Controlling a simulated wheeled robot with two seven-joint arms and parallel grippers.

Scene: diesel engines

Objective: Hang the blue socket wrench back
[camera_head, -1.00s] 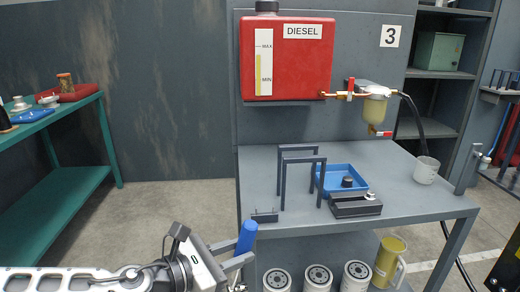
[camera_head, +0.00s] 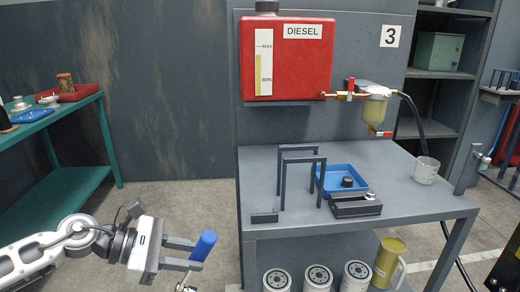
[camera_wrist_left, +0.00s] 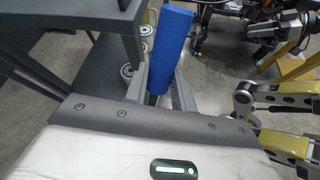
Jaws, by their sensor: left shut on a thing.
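My left gripper (camera_head: 192,254) is shut on the blue socket wrench, in front of and to the left of the workbench. The wrench's blue handle (camera_head: 203,245) sticks up from the fingers, tilted a little to the right. In the left wrist view the handle (camera_wrist_left: 171,45) rises between the fingers (camera_wrist_left: 158,94); its lower end is mostly hidden there. In the head view a small metal part of it (camera_head: 185,284) shows below the fingers. My right gripper cannot be made out.
The grey workbench (camera_head: 420,205) holds a dark double-arch stand (camera_head: 283,180), a blue tray (camera_head: 348,172), a dark block (camera_head: 355,207) and a cup (camera_head: 426,170). Filters (camera_head: 318,279) and a yellow jug (camera_head: 388,262) stand below. A tool rack (camera_head: 497,95) is at far right.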

